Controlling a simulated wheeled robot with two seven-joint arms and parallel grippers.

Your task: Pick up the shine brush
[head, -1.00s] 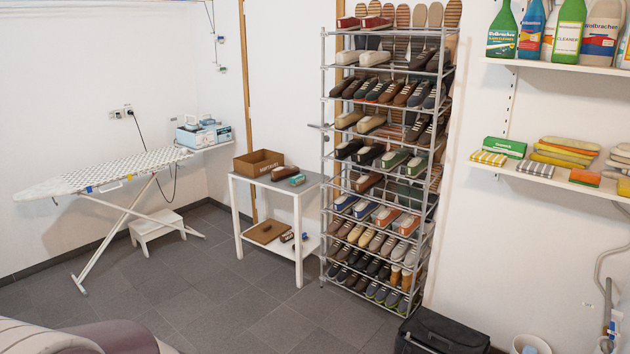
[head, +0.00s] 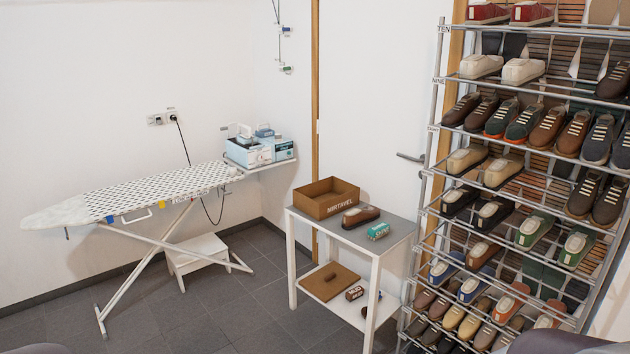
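A brown oblong piece (head: 361,216) that looks like the shine brush lies on the top of a small grey-and-white table (head: 395,230). It is dark brown above with a paler band low down; details are too small to tell. It lies just in front of an open brown wooden box (head: 326,199). A small teal box (head: 378,231) sits close to its right. Neither of my grippers is in the view.
A tall rack (head: 430,200) full of shoes stands right of the table. An ironing board (head: 130,195) and a white step stool (head: 200,262) are to the left. A brown lid (head: 329,281) and small boxes lie on the table's lower shelf. Floor (head: 250,310) is clear in front.

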